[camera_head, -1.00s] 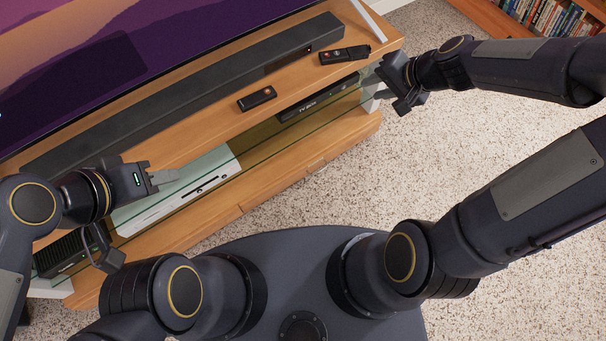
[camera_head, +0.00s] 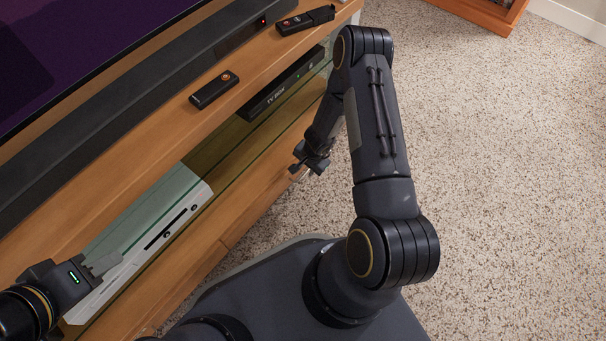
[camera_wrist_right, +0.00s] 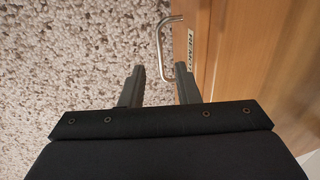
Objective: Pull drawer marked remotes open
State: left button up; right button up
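The drawer marked remotes shows in the right wrist view as a wooden front (camera_wrist_right: 240,60) with a partly visible label (camera_wrist_right: 191,45). Its metal bar handle (camera_wrist_right: 160,42) stands out from the front. My right gripper (camera_wrist_right: 160,68) is open, with its fingertips on either side of the handle's near end; I cannot tell if they touch it. In the head view my right gripper (camera_head: 311,160) is low beside the cabinet's lower wooden front (camera_head: 258,208). The drawer looks shut. My left gripper (camera_head: 103,264) is at the lower left by the white console; its finger gap is unclear.
The wooden TV stand (camera_head: 150,135) carries a soundbar (camera_head: 120,105) and two remotes, one near (camera_head: 213,90) and one far (camera_head: 305,19). A TV box (camera_head: 282,83) and a white console (camera_head: 150,240) sit on the glass shelf. Carpet (camera_head: 490,170) to the right is clear.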

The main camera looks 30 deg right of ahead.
jog(key=f, duration=0.2)
jog(key=f+b, duration=0.1)
jog(key=f, duration=0.1)
jog(key=shift+w+a, duration=0.15)
jog(key=shift+w, duration=0.25)
grip_shut()
